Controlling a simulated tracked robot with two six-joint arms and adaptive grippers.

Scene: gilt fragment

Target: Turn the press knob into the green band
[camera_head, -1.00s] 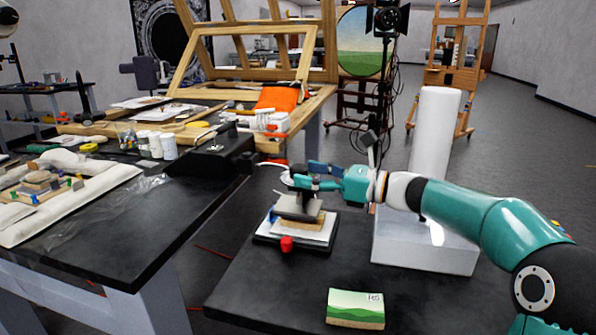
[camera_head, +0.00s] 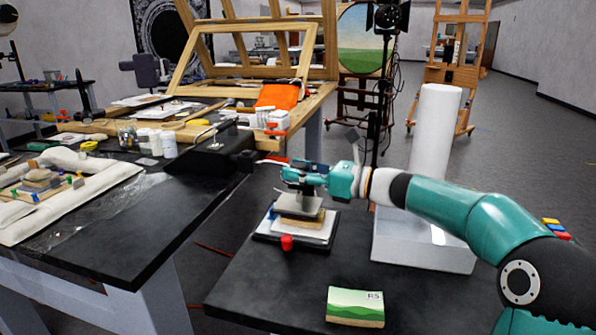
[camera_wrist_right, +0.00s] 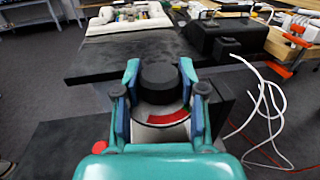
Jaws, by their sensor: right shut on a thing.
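The press (camera_head: 298,206) stands on the near dark table, with a grey block on top of a tan and white stack. Its knob is a black round cap (camera_wrist_right: 160,84) in the right wrist view. My right gripper (camera_head: 291,174) is above the press, coming in from the right. In the wrist view its two teal fingers (camera_wrist_right: 159,78) are closed on the knob's sides. My left gripper is not in view.
A red knob (camera_head: 287,243) is at the press base's front. A green landscape piece (camera_head: 355,308) lies at the table's front. A white box (camera_head: 424,248) with a white cylinder (camera_head: 436,130) stands right of the press. The left table (camera_head: 130,235) holds several tools and jars.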

